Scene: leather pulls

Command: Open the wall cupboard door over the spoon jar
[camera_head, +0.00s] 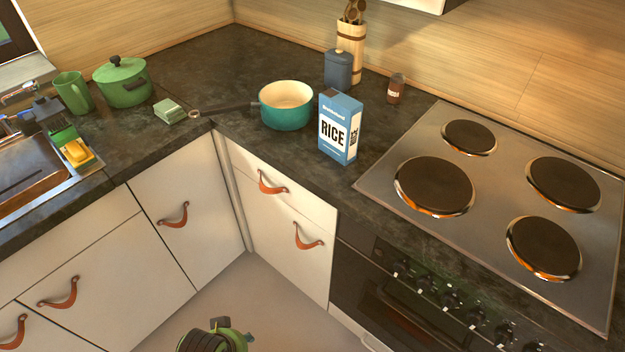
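The spoon jar (350,45) is a tall, light wooden holder with dark bands and utensils in it. It stands at the back of the counter, near the corner, against the wood-panelled wall. Its utensils are cut by the top edge of the view. A white unit (420,4) shows only its lower edge at the top, right of the jar; I cannot tell whether it is the wall cupboard. No wall cupboard door or its pull is in view.
A blue rice box (340,128), teal pan (286,106), blue canister (338,70) and small brown jar (396,88) stand before the wall. The hob (500,190) is right. A green pot (122,82) and mug (73,93) are left. Base cupboards have leather pulls (272,184).

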